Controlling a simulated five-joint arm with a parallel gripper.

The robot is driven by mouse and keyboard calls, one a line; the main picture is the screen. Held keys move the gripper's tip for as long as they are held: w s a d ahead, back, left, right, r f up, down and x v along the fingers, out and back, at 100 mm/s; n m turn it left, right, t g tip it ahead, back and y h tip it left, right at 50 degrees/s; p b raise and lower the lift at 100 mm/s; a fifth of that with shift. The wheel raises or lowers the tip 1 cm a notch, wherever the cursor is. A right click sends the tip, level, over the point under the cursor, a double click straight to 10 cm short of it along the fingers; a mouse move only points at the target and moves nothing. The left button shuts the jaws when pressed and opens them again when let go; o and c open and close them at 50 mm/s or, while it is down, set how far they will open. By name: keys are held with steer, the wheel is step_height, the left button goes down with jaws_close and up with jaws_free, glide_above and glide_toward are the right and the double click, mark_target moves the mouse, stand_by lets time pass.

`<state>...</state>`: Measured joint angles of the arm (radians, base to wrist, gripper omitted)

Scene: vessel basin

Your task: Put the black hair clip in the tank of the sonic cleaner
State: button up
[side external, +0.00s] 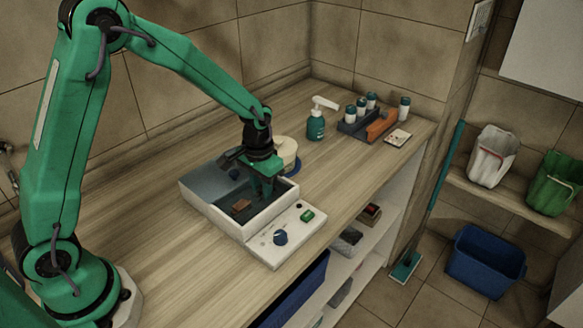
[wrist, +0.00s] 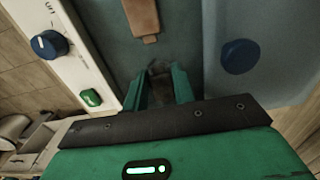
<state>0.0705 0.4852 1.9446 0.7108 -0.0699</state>
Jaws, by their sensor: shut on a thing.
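The sonic cleaner (side external: 222,222) is a pale box on the counter with an open, dark grey tank (wrist: 105,30). My gripper (side external: 262,190) points down into the right end of the tank in the side view. In the wrist view my green fingers (wrist: 160,82) are shut on a small dark thing (wrist: 159,70), which looks like the black hair clip. Its outline is hard to make out against the tank, and the side view hides it. I cannot tell whether it touches the tank floor. A brown piece (side external: 241,204) lies in the tank, apart from my fingers; it also shows in the wrist view (wrist: 141,15).
The cleaner's front panel has a blue dial (side external: 280,237) and a green switch (side external: 307,215). A soap bottle (side external: 316,125), a caddy of bottles (side external: 355,125) and a cream container (side external: 286,150) stand beyond. The left counter is clear.

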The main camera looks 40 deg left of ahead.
mark_target(261, 189)
steer(key=o, duration=0.9)
steer(key=shift+f, duration=0.1)
steer(key=shift+o, duration=0.2)
step_height(261, 189, up, 12)
steer(key=shift+r, duration=0.2)
stand_by(0.3)
